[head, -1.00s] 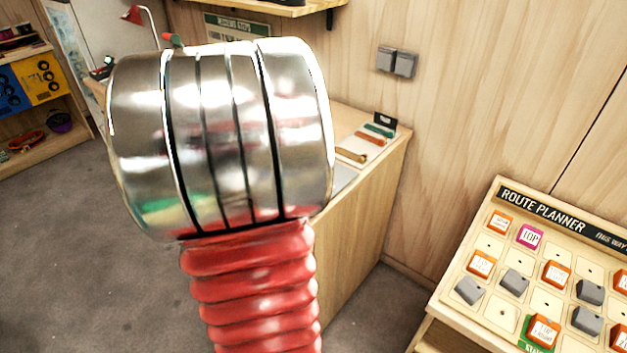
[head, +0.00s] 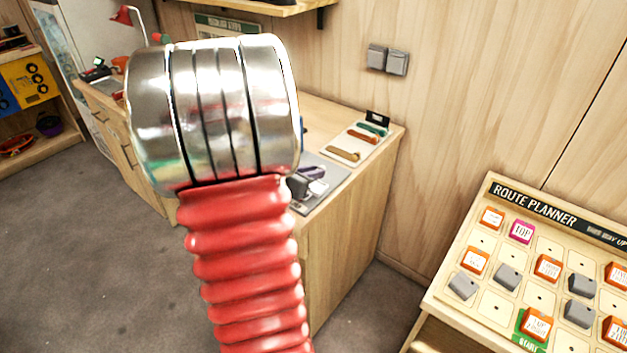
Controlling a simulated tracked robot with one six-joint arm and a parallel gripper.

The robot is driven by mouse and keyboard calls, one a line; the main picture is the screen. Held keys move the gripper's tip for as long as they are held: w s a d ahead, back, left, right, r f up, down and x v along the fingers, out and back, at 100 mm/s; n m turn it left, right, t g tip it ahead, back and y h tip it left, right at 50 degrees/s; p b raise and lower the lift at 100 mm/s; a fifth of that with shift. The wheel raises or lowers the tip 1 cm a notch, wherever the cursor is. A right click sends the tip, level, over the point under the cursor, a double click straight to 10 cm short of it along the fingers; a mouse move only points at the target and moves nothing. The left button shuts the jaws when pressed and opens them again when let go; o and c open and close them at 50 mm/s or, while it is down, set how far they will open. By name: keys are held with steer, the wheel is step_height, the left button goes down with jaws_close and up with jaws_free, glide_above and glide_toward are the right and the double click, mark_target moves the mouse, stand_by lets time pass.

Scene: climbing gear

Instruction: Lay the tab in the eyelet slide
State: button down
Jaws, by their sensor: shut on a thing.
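My arm's red ribbed sleeve and metal joint fill the middle of the head view and hide much of the bench. My gripper and anything it holds do not show; they are hidden behind the arm. A small dark and pale device with a purple part (head: 308,184) stands on a grey mat (head: 334,180) at the bench's near right. I cannot tell whether it is the eyelet slide. A white card (head: 375,148) at the bench's right end carries green (head: 372,129), red-brown (head: 362,137) and tan (head: 343,154) strips, which look like tabs.
The wooden bench (head: 350,230) stands against the wall, with a red lamp (head: 122,16) at its far left. A route planner board (head: 535,270) with several coloured blocks stands at the right. Grey floor (head: 80,260) is clear at the left.

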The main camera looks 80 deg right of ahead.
steer(key=shift+f, duration=1.85)
steer(key=shift+f, duration=0.5)
steer(key=shift+a+f, duration=0.1)
steer(key=shift+f, duration=0.1)
steer(key=c, duration=1.7)
jaws_free()
steer(key=shift+a+f, duration=0.1)
steer(key=shift+f, duration=0.1)
steer(key=shift+r, duration=0.65)
steer(key=v, duration=1.2)
steer(key=shift+r, duration=0.25)
